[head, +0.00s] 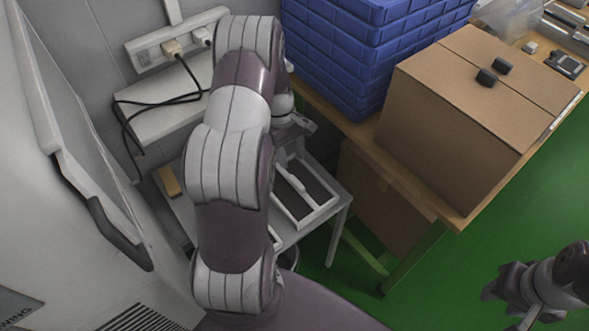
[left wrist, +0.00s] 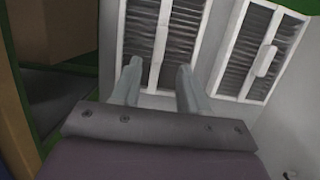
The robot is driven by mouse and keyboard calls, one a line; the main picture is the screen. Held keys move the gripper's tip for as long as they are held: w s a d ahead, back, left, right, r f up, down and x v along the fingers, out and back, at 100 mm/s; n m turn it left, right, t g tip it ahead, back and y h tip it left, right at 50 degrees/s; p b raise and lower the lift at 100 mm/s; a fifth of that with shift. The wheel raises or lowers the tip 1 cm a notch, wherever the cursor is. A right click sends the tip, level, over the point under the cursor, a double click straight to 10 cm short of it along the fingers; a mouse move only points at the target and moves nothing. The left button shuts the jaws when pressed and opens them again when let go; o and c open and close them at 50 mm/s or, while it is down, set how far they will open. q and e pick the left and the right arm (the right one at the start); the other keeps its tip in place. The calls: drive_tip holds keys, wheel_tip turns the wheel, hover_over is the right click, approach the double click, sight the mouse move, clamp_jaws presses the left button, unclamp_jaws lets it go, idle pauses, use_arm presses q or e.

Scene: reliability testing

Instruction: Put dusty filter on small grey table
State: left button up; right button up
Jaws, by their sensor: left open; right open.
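Two filters with white frames and dark pleated insides show in the left wrist view, a left filter (left wrist: 127,38) and a right filter (left wrist: 232,58). They lie side by side on the small grey table (head: 290,235). In the head view one filter (head: 304,221) shows clearly; my left arm hides much of the other. I cannot tell which is dusty. My left gripper (left wrist: 158,67) is open over the left filter, its fingertips apart on either side of the white bar in its middle. My right gripper (head: 507,308) is open and empty at the lower right.
A cardboard box (head: 455,115) and stacked blue crates (head: 350,60) stand on the wooden bench (head: 455,212) beside the small table. A yellowish block (head: 169,181) lies at the table's left. A white machine with a dark handle (head: 118,235) stands at left. Green floor is clear at right.

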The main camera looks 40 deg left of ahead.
use_arm(q)
drive_tip(key=s+d+r+m+y, duration=0.2)
drive_tip(key=d+r+m, duration=0.5)
drive_tip(key=d+r, duration=0.2)
drive_tip(key=s+d+r+m+t, duration=0.2)
drive_tip(key=s+d+r+m, duration=0.1)
drive_tip(key=s+d+m, duration=0.4)
drive_tip(key=shift+s+d+m+y, duration=0.4)
drive_tip(key=shift+s+m, duration=0.1)
drive_tip(key=shift+s, duration=0.25)
drive_tip(key=shift+s, duration=0.1)
